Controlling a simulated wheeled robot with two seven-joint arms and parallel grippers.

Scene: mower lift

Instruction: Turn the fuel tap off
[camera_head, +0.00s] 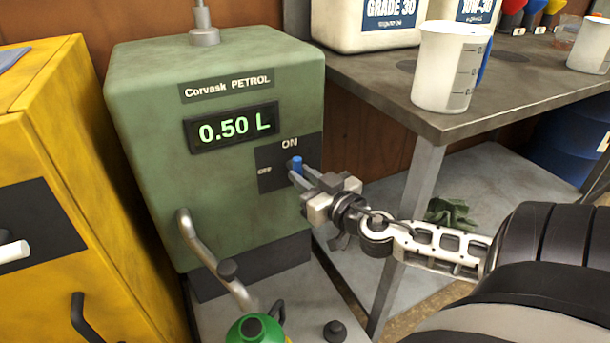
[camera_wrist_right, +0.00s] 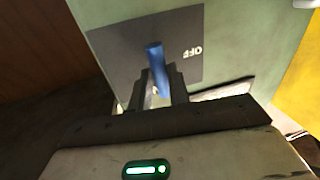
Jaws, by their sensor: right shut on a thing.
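The green Corvask PETROL dispenser (camera_head: 240,225) carries a dark plate (camera_head: 270,178) marked ON at the top and OFF at the left. The blue fuel tap (camera_head: 297,163) shows on this plate, just below ON and right of OFF. My right gripper (camera_head: 299,174) reaches in from the right and is shut on the tap. In the right wrist view the blue tap (camera_wrist_right: 156,68) stands between the two dark fingers (camera_wrist_right: 162,88), with OFF upside down to its right. The fingers hide part of the tap. My left gripper is not in view.
The display (camera_head: 234,127) reads 0.50 L. A bent metal pipe (camera_head: 205,255) is on the dispenser's front above a green container (camera_head: 256,330). A yellow cabinet (camera_head: 75,150) stands left. A workbench (camera_head: 400,95) with a measuring jug (camera_head: 448,70) and large containers stands right.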

